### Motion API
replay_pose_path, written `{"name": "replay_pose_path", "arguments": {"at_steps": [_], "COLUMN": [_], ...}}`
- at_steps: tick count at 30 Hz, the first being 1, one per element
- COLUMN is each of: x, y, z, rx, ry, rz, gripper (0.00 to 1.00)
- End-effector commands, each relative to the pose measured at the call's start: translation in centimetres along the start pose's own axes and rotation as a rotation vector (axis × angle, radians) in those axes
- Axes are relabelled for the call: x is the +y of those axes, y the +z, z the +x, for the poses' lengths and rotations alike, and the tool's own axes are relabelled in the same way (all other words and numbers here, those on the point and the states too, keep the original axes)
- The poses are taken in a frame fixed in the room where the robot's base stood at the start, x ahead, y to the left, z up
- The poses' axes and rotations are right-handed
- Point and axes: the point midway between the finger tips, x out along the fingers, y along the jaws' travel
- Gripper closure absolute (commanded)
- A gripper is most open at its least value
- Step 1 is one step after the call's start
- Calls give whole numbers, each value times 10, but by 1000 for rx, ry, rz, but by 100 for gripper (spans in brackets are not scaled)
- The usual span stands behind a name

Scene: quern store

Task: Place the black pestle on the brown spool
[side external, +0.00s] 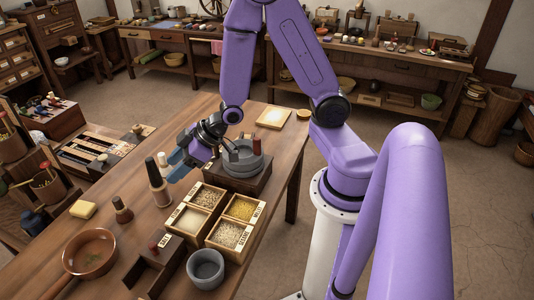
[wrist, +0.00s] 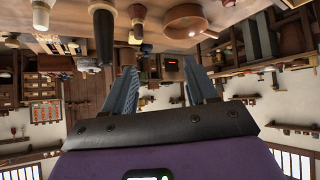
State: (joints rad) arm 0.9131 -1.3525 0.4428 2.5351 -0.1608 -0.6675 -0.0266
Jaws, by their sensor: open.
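A tall dark piece, which looks like the black pestle (side external: 152,170), stands upright on the table, left of the open boxes. Its upper part is black and its flared lower part brownish. I cannot tell whether that lower part is the brown spool (side external: 160,192) under it. In the wrist view the black pestle (wrist: 104,38) hangs upside down in the picture, left of the fingers. My gripper (side external: 177,167) is low over the table, just right of and behind the pestle, apart from it. Its blue fingers (wrist: 162,75) are open with nothing between them.
A white bottle (side external: 163,160) stands close by the gripper. Grain boxes (side external: 215,242), a stone quern (side external: 240,160) and a grey bowl (side external: 206,268) fill the right side.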

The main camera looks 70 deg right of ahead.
Motion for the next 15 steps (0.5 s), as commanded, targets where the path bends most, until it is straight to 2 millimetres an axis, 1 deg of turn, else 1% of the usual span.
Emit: {"name": "replay_pose_path", "arguments": {"at_steps": [1, 3, 5, 8, 11, 14, 15], "x": [-14, -31, -45, -67, -86, -102, -108], "y": [-4, -3, -1, 4, 12, 22, 26], "z": [-7, -18, -29, -51, -77, -108, -121], "rx": [-36, -105, -163, -262, -359, -458, -497], "ry": [-22, -48, -70, -104, -138, -170, -182], "rz": [-28, -61, -90, -138, -190, -244, -266], "gripper": [43, 43, 43, 43, 43, 43, 43]}}
